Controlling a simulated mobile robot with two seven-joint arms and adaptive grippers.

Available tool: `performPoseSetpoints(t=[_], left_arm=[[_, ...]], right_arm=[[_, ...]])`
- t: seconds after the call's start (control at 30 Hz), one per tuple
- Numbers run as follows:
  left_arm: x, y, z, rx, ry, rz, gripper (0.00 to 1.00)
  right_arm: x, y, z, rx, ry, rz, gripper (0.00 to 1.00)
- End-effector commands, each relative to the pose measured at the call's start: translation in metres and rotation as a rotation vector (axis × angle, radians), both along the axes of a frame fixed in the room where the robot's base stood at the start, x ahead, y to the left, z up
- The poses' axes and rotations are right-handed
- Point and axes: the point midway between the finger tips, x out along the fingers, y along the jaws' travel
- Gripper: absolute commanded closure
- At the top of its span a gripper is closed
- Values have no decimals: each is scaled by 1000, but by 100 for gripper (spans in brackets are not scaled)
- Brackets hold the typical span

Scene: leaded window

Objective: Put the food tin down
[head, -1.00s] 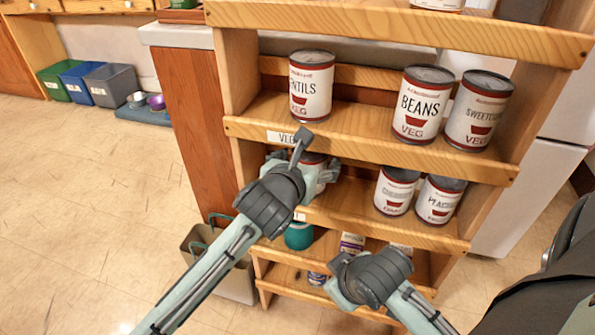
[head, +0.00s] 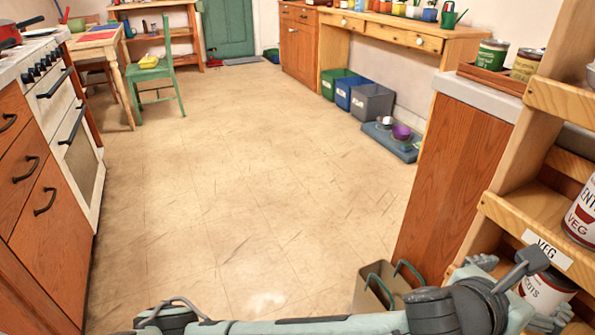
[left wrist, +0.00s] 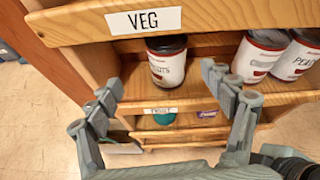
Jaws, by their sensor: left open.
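A food tin (left wrist: 167,65) with a dark lid and a red and white label stands upright on the middle shelf, under the VEG label. It also shows in the head view (head: 548,294), partly hidden by my arm; its label is only partly readable. My left gripper (left wrist: 163,84) is open, its two fingers apart on the near left and right of the tin in the left wrist view. They do not appear to grip it. In the head view the left gripper (head: 522,290) is at the lower right by the shelf. My right gripper is out of view.
The wooden shelf unit (head: 520,210) holds more tins, including two (left wrist: 262,56) to the right on the same shelf. A tan bin (head: 368,295) stands on the floor beside the unit. Pet bowls on a mat (head: 408,150) lie further back. The floor is mostly clear.

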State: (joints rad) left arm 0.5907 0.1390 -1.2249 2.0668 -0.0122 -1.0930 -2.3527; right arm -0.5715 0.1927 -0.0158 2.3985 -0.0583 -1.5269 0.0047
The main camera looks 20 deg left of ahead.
Motion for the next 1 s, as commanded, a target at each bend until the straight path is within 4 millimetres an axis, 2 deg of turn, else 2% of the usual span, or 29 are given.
performPoseSetpoints(t=[0.07,0.17,0.3,0.47,0.57,0.6,0.67,0.7,0.8,0.87,0.9,1.0], left_arm=[[7,17,-5,-99,137,107,18],[21,52,-17,-288,379,318,18],[35,119,-49,-585,726,681,18],[30,208,-100,-927,1040,1137,18],[13,268,-134,-1152,1170,1443,18],[3,292,-148,-1243,1204,1568,18],[-15,329,-167,-1380,1232,1755,18],[-28,352,-178,-1472,1233,1875,18],[-64,406,-200,-1692,1185,2148,18],[-85,433,-209,-1810,1128,2281,18],[-97,449,-214,1809,-1042,-2265,18],[-122,477,-220,1769,-857,-2178,18]], right_arm=[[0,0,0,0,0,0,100],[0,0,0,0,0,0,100],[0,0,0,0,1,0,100],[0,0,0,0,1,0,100],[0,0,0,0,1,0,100],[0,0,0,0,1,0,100],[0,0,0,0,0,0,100],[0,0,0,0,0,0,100],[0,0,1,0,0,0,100],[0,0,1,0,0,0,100],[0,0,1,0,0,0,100],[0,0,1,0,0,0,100]])
